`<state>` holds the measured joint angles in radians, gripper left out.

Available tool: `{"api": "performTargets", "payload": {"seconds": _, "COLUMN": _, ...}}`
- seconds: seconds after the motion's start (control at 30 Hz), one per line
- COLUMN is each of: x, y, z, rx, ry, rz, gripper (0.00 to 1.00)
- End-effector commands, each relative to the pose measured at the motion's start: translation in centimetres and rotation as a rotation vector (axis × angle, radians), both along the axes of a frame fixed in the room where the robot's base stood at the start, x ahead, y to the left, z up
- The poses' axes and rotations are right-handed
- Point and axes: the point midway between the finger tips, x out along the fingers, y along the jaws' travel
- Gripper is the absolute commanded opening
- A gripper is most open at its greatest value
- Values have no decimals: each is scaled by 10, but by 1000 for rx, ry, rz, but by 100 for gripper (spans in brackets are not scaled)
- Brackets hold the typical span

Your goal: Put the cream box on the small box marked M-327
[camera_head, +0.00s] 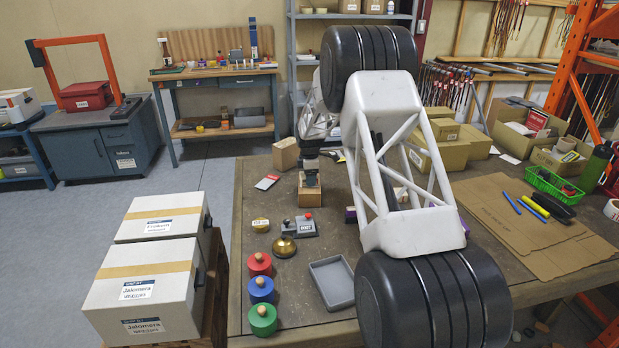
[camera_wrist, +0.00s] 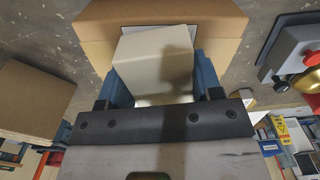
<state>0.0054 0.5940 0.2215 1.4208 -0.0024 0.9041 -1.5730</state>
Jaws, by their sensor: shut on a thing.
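My gripper (camera_head: 311,180) is shut on the cream box. In the wrist view the cream box (camera_wrist: 154,62) sits between the two blue fingers of my gripper (camera_wrist: 154,80). A small brown cardboard box (camera_wrist: 225,22) with a white label is directly beyond the cream box, which covers much of the label, so no marking is readable. In the head view this small box (camera_head: 309,197) stands on the bench just below my gripper. I cannot tell whether the cream box touches it. The cream box is not clearly visible in the head view.
Another cardboard box (camera_head: 286,153) stands behind and left, and a grey device with a red button (camera_head: 298,225) is in front. A brass bell (camera_head: 284,247), colored weights (camera_head: 261,290) and a grey tray (camera_head: 333,284) lie nearer. My arm hides part of the bench.

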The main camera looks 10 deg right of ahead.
Motion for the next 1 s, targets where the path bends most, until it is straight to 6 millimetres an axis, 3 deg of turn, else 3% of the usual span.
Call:
{"api": "performTargets", "payload": {"seconds": 0.13, "x": 0, "y": 0, "z": -3, "rx": 0, "ry": 0, "rz": 0, "gripper": 34}}
{"api": "performTargets", "payload": {"seconds": 0.17, "x": 0, "y": 0, "z": -3, "rx": 0, "ry": 0, "rz": 0, "gripper": 62}}
{"api": "performTargets", "payload": {"seconds": 0.3, "x": 0, "y": 0, "z": -3, "rx": 0, "ry": 0, "rz": 0, "gripper": 84}}
{"api": "performTargets", "payload": {"seconds": 0.73, "x": 0, "y": 0, "z": 1, "rx": 0, "ry": 0, "rz": 0, "gripper": 85}}
{"api": "performTargets", "payload": {"seconds": 1.0, "x": 0, "y": 0, "z": 25, "rx": 0, "ry": -2, "rz": 0, "gripper": 85}}
